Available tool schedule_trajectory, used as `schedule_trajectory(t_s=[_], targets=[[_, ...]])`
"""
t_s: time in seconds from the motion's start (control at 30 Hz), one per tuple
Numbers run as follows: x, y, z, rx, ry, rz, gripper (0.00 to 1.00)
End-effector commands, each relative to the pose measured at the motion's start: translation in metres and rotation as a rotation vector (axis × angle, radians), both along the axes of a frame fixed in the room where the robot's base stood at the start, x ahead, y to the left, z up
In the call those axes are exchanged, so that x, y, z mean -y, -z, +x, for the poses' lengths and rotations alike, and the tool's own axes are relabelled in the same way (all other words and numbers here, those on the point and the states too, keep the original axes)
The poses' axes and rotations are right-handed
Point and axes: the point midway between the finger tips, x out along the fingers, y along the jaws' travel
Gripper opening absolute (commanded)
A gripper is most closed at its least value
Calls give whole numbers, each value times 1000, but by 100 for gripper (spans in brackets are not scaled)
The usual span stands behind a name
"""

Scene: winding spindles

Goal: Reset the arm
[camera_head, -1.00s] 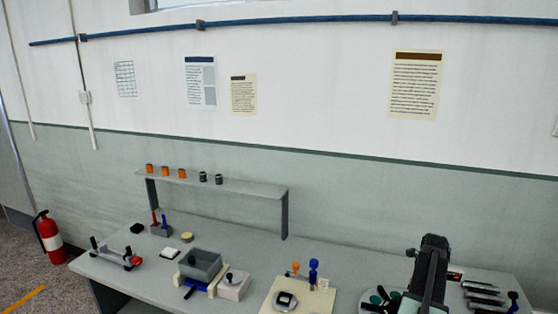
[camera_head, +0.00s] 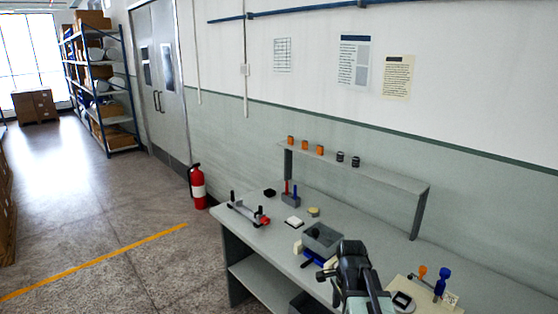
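My arm (camera_head: 352,270) shows at the lower middle right, dark and folded, in front of the grey workbench (camera_head: 258,238). It hides part of the bench top, including part of the area by the grey bin (camera_head: 322,238). My gripper's fingertips cannot be made out, so I cannot tell whether it is open or shut. No object can be seen held in it.
A shelf (camera_head: 375,171) with orange and dark spools stands on the bench. A red-and-black fixture (camera_head: 248,214) sits at the bench's left end. A fire extinguisher (camera_head: 197,187) stands by the wall. The floor (camera_head: 110,235) at left is open.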

Motion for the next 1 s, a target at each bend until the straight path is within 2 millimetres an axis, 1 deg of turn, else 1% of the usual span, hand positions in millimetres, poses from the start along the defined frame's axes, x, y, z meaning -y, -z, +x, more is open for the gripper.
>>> schedule_trajectory(t_s=[0.03, 0.1, 0.13, 0.17, 0.3, 0.4, 0.5, 0.6, 0.8, 0.83, 0.87, 0.9, 0.93, 1.0], targets=[[-29, 5, -12, 0, -165, 0, 60], [-53, 6, -23, 0, -390, -1, 60], [-59, 6, -27, 0, -479, -1, 60], [-63, 6, -31, 0, -564, -1, 60], [-61, 5, -45, 0, -920, 0, 60], [-61, 5, -48, -1, -1140, -1, 60], [-61, 5, -46, -1, -1289, -1, 60], [-64, 5, -46, -1, -1353, -1, 60], [-64, 5, -46, -1, -1360, -1, 60], [-64, 5, -46, -1, -1359, -1, 58], [-64, 5, -46, -1, -1359, -1, 49], [-64, 5, -46, -1, -1358, -1, 38], [-64, 5, -46, -1, -1358, -1, 36], [-64, 5, -46, -1, -1358, -1, 36]])
